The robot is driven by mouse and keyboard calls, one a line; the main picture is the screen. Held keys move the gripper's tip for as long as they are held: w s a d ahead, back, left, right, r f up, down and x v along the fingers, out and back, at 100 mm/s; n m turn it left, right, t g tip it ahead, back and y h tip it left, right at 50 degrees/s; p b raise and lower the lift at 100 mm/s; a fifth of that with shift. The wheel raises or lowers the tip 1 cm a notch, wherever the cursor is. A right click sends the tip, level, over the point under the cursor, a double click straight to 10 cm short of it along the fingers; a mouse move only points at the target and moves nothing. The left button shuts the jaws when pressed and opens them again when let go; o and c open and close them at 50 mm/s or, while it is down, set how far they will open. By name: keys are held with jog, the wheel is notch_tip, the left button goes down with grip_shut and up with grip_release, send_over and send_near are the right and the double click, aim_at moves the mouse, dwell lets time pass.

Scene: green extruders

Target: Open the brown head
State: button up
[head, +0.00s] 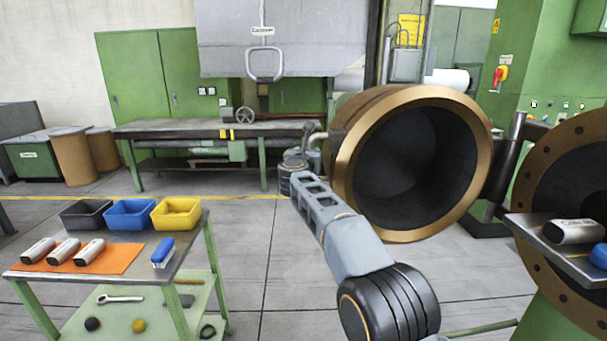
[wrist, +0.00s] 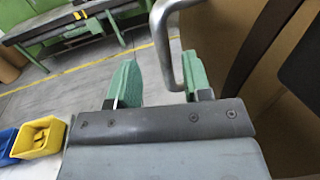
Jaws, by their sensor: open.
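The brown head (head: 345,180) is a large round hollow cover with a bronze rim and dark inside. It stands swung away from the flange (head: 530,200) of the green machine at the right, its hollow side facing me. A grey bent handle (head: 317,137) sticks out from its left side. In the wrist view the handle (wrist: 166,45) reaches down between the green fingers of my gripper (wrist: 160,75). The fingers are open, with a gap on the handle's left; the right finger is close to it, and contact is unclear. The brown side (wrist: 225,35) fills the right.
A cart (head: 180,262) at the left bears colored bins, an orange mat and white cylinders. A long workbench (head: 180,128) stands behind. A small shelf (head: 530,235) with a cylinder juts out at the right. The floor between cart and head is clear.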

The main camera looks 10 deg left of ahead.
jog(key=s+b, duration=0.2)
jog(key=s, duration=0.4)
jog(key=shift+s+a, duration=0.15)
jog(key=shift+a, duration=0.1)
